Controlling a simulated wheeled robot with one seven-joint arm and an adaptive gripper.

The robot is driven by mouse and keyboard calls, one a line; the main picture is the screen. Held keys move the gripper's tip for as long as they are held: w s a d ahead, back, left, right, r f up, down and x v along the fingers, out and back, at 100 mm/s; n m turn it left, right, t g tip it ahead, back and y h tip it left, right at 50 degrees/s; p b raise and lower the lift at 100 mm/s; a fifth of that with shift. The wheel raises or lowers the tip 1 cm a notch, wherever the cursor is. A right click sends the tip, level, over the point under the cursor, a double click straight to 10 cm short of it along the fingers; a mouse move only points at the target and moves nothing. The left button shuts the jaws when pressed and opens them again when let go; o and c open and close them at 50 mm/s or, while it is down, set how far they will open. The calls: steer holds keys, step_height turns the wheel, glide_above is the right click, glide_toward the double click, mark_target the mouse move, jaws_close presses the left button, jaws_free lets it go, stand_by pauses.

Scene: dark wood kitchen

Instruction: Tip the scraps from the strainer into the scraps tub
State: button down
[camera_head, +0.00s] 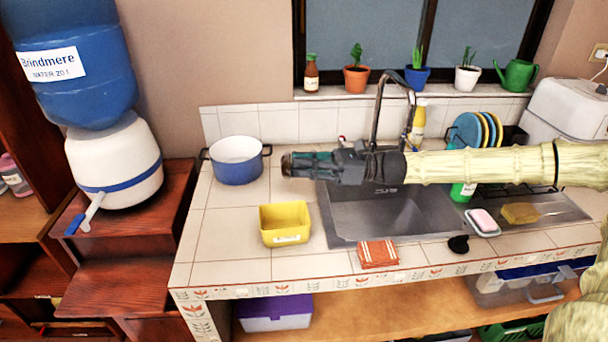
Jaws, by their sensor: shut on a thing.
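The scraps tub appears to be the yellow open tub (285,238) with a small white label, standing on the tiled counter left of the sink. My gripper (296,165) reaches in from the right, points left, and is high above the counter, behind the tub in the picture. It is shut on a small dark thing at its tip, which I take to be the strainer; the fingers hide most of it. I cannot see any scraps in it. The tub's inside looks plain yellow where it shows.
A blue-and-white pot (237,162) stands behind the tub. The steel sink (345,222) with its tall tap (378,115) lies right of it. An orange striped cloth (378,254) and a small black object (459,244) lie at the front. Counter left of the tub is clear.

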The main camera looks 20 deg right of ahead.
steer(key=shift+a+f+t+y+b, duration=0.15)
steer(key=shift+f+y+b, duration=0.55)
steer(key=shift+b, duration=2.35)
steer(key=shift+d+f+t+y+b, duration=0.1)
steer(key=shift+f+t+y+b, duration=0.6)
steer(key=shift+b, duration=2.3)
steer(key=shift+r+g+y+b, duration=0.3)
steer(key=shift+y+b, duration=0.3)
steer(key=shift+b, duration=0.3)
steer(key=shift+r, duration=0.1)
